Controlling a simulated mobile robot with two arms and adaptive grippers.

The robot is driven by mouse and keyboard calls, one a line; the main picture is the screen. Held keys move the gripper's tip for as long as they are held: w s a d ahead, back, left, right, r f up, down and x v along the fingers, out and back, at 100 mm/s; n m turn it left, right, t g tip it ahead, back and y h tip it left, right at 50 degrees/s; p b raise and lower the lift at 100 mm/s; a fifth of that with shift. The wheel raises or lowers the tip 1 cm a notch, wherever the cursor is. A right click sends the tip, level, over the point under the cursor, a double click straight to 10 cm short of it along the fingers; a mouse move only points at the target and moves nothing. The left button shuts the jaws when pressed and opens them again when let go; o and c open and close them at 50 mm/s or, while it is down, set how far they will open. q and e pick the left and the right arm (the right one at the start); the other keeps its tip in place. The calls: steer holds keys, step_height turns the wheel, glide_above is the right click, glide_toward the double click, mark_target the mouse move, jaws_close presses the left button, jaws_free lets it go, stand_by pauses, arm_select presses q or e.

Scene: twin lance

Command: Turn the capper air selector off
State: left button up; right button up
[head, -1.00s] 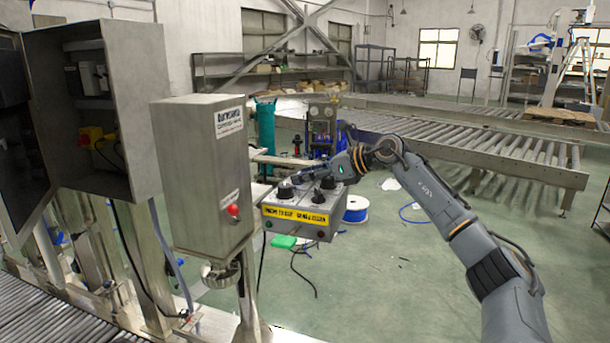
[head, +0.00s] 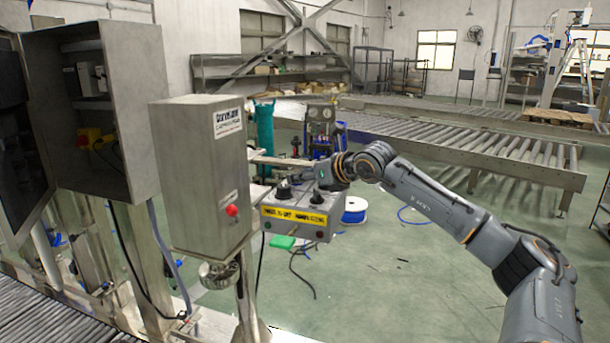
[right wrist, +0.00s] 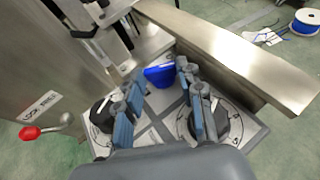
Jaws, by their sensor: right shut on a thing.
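The grey control box (head: 275,228) with a yellow label stands right of the tall grey cabinet in the head view. A black knob (head: 284,190) shows on its top left. In the right wrist view, its top carries a blue knob (right wrist: 160,75) at the far middle and black knobs at left (right wrist: 102,114) and right (right wrist: 222,122). My right gripper (right wrist: 160,72) is over the box, shut on the blue knob, with one finger on either side. It also shows in the head view (head: 306,177), where it hides the blue knob. My left gripper is not in view.
The grey cabinet (head: 195,150) with a red ball handle (head: 232,210) stands close at the left. A steel rail (right wrist: 230,52) runs just beyond the box. A blue spool (head: 354,210) lies on the floor behind. The floor at right is open.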

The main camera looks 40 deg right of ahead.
steer(key=shift+f+m+h, duration=0.1)
steer(key=shift+m+h, duration=0.2)
steer(key=o, duration=0.9)
steer(key=shift+c, duration=0.2)
steer(key=shift+w, duration=0.15)
steer(key=shift+v, duration=0.8)
steer(key=v, duration=0.2)
steer(key=shift+s, duration=0.25)
steer(key=v, duration=0.7)
steer(key=shift+s+a, duration=0.1)
steer(key=shift+s, duration=0.35)
